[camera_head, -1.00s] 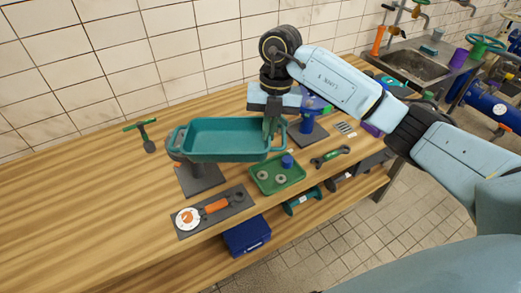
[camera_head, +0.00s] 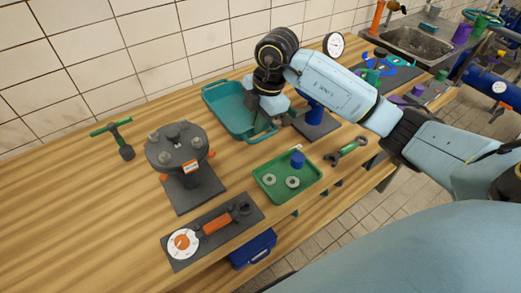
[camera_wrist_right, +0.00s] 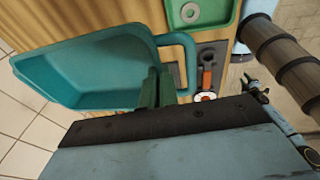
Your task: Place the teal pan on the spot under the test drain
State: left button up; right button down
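The teal pan (camera_head: 228,104) is a deep rectangular tray with loop handles, level or nearly so, over the back of the bench. I cannot tell whether its bottom touches the wood. My right gripper (camera_head: 266,121) is at the pan's right end, shut on its handle. The right wrist view shows the green fingers (camera_wrist_right: 158,88) at the handle beside the pan (camera_wrist_right: 88,68). A blue stand (camera_head: 314,112) on a dark base plate (camera_head: 318,129) is just right of the gripper, partly hidden by my arm. I cannot tell which fixture is the test drain. My left gripper is out of view.
A grey bolted flange unit (camera_head: 178,148) stands left of the pan. A green-handled tool (camera_head: 123,144) is left. A sink (camera_head: 415,44) is back right.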

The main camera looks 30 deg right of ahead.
notch_tip(320, 180, down, 13)
jog(key=shift+s+f, duration=0.1)
jog(key=shift+f, duration=0.1)
jog(key=shift+d+f, duration=0.1)
jog(key=shift+d, duration=0.1)
jog(key=d, duration=0.4)
jog(key=shift+w+p, duration=0.2)
jog(key=shift+p, duration=0.15)
jog(key=shift+a+f, duration=0.15)
jog(key=shift+f, duration=0.4)
jog(key=shift+f, duration=0.1)
jog(key=c, duration=2)
grip_release()
jog(key=shift+c, duration=0.2)
jog(key=o, duration=0.4)
jog(key=shift+c, duration=0.2)
